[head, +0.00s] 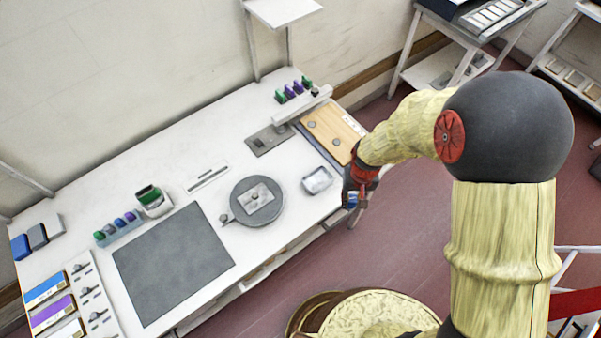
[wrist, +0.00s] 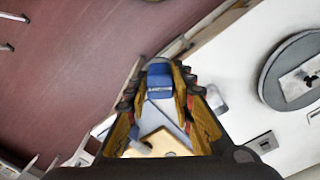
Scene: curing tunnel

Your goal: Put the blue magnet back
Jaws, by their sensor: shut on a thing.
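My gripper (head: 352,203) is past the front right edge of the white bench, above the red floor. In the wrist view, my gripper (wrist: 159,88) is shut on a blue block, which looks like the blue magnet (wrist: 159,80), with a pale band across it. In the head view only a little blue of the magnet (head: 352,199) shows between the dark fingers. A row of small green, blue and purple pieces (head: 116,226) stands in a pale holder on the bench. Another row of green and purple pieces (head: 295,90) stands at the back right.
The white bench (head: 205,212) carries a dark grey mat (head: 172,264), a round grey turntable (head: 256,201), a small metal tray (head: 318,180) and a wooden board (head: 333,130). Blue and grey blocks (head: 37,237) sit at the far left. Open floor (head: 400,235) lies in front.

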